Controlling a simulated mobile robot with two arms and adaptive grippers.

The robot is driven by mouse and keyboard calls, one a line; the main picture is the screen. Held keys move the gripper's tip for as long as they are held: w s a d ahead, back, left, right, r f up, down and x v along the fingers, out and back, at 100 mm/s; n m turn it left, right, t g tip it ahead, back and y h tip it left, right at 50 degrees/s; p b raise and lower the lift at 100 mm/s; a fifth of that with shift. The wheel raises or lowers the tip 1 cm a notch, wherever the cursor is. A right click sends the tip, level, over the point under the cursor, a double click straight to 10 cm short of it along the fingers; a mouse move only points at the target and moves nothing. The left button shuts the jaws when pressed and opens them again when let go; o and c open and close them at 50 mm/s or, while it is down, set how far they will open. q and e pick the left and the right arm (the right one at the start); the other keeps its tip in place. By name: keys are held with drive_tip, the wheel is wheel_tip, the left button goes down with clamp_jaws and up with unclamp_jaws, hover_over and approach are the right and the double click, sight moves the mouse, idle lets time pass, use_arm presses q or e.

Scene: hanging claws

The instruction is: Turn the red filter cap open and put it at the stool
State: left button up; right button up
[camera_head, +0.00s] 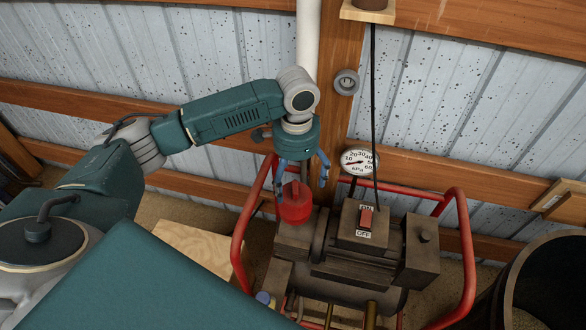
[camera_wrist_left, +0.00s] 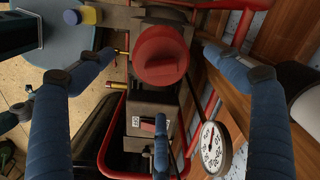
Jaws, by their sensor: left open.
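The red filter cap (camera_head: 295,203) sits on the left end of the dark compressor (camera_head: 340,255), and it also shows in the left wrist view (camera_wrist_left: 160,55). My left gripper (camera_head: 302,178) is open above the cap, its blue fingers pointing down. In the left wrist view the fingers are spread to either side of the cap, with gaps; a third finger shows at the bottom. Nothing is held. I cannot clearly identify the stool; a pale wooden top (camera_head: 200,245) lies left of the compressor. My right gripper is not in view.
The compressor's red tube frame (camera_head: 242,240) rises close around the cap. A pressure gauge (camera_head: 358,162) and an ON/OFF switch (camera_head: 366,218) are to its right. A dark cable (camera_head: 373,100) hangs down behind. A black round bin (camera_head: 545,285) stands at the lower right.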

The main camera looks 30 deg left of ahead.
sight(295, 187)
use_arm(q)
wheel_tip(295, 187, down, 4)
drive_tip(key=shift+a+r, duration=0.1)
drive_tip(key=shift+r, duration=0.1)
wheel_tip(295, 187, down, 4)
drive_tip(key=shift+f, duration=0.3)
drive_tip(key=shift+c, duration=1.2)
drive_tip(key=c, duration=1)
drive_tip(key=shift+o, duration=1.1)
drive_tip(key=c, duration=0.8)
drive_tip(key=shift+o, duration=0.2)
drive_tip(key=shift+r+p, duration=0.2)
drive_tip(key=shift+p, duration=0.15)
drive_tip(key=shift+n+p, duration=0.3)
drive_tip(key=shift+c, duration=0.8)
drive_tip(key=shift+n+p, duration=0.5)
drive_tip(key=shift+p, duration=0.25)
drive_tip(key=o, duration=1.7)
drive_tip(key=shift+a+f, duration=0.1)
drive_tip(key=shift+f, duration=0.1)
drive_tip(key=o, duration=0.5)
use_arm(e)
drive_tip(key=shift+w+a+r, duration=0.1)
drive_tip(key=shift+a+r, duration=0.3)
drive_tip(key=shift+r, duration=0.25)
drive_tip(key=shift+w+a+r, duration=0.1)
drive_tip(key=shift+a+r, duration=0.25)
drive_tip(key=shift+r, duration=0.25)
